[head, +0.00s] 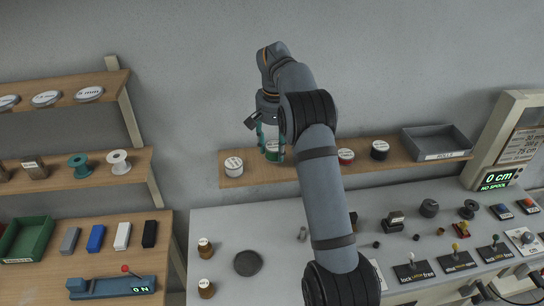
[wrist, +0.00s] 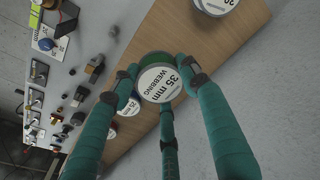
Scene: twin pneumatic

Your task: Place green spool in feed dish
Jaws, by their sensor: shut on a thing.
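The green spool (head: 272,155) is a roll with a green side and a white top label; the wrist view shows the roll (wrist: 159,84) with "35 mm WEBBING" on the label. My gripper (head: 271,147) is shut on it, with its teal fingers around the rim in the wrist view (wrist: 165,82). The spool is at the wall shelf; I cannot tell whether it still touches the board. A dark round dish (head: 248,263), perhaps the feed dish, lies on the grey bench with nothing visible on it.
A white-topped roll (head: 233,167) stands left of the spool on the wall shelf (head: 310,166). A red roll (head: 346,156), a black roll (head: 380,150) and a grey tray (head: 437,145) are to the right. Small brown bottles (head: 205,248) stand beside the dish. A display (head: 496,181) reads "0 cm NO SPOOL".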

